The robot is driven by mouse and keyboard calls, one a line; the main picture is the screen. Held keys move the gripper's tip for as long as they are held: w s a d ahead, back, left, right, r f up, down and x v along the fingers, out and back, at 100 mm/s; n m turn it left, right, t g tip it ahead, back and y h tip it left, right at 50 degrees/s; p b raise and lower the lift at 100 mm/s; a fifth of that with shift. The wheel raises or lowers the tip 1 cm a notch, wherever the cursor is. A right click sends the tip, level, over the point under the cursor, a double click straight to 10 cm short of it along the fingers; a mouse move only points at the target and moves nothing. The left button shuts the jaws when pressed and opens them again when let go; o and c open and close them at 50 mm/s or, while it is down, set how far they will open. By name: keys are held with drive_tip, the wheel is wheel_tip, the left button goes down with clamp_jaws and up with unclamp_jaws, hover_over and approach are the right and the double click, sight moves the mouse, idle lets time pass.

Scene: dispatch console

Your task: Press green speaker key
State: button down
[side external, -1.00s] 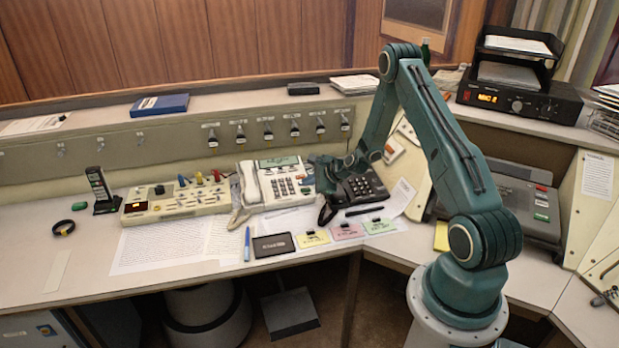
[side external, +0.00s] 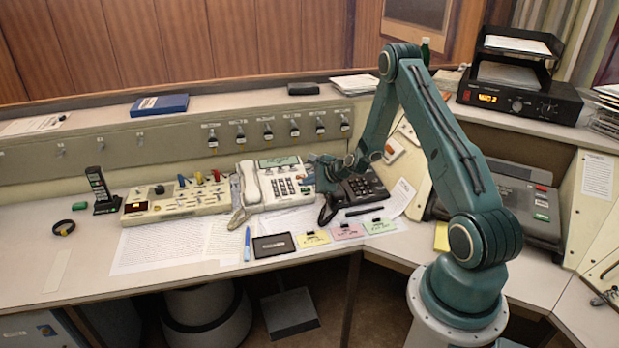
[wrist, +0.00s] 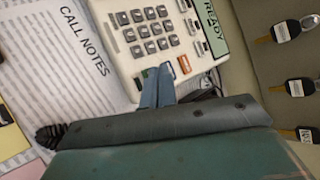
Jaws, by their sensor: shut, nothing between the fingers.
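The white desk phone (side external: 285,186) stands in the middle of the console, with its handset at the left and a keypad. In the wrist view the phone (wrist: 118,55) shows its grey number keys, a "READY" display (wrist: 210,28) and a row of small coloured keys. An orange key (wrist: 184,64) is clear to the right of my gripper's tips. A small green key (wrist: 149,73) shows at the tips, partly hidden by them. My gripper (wrist: 158,82) is shut and empty, its blue fingers over this row. Whether they touch the key I cannot tell. My gripper (side external: 319,174) is also at the phone's right edge in the side view.
A black phone (side external: 362,187) stands close by on the right, partly below my arm. A panel with switches (side external: 175,200) is left of the white phone. Call notes sheets (wrist: 60,70) lie in front. Tagged keys (wrist: 290,88) hang on the back panel.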

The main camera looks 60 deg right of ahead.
drive_tip(key=shift+w+f, duration=0.1)
drive_tip(key=shift+f, duration=0.65)
idle(1.4)
drive_tip(key=shift+r, duration=0.75)
drive_tip(key=shift+r, duration=0.15)
drive_tip(key=shift+s+a+r, duration=0.1)
drive_tip(key=shift+s+r, duration=0.05)
drive_tip(key=shift+r, duration=0.6)
drive_tip(key=shift+s+a+r, duration=0.1)
drive_tip(key=shift+r, duration=0.7)
drive_tip(key=shift+s+a+r, duration=0.1)
drive_tip(key=shift+s+r, duration=0.05)
drive_tip(key=shift+r, duration=0.6)
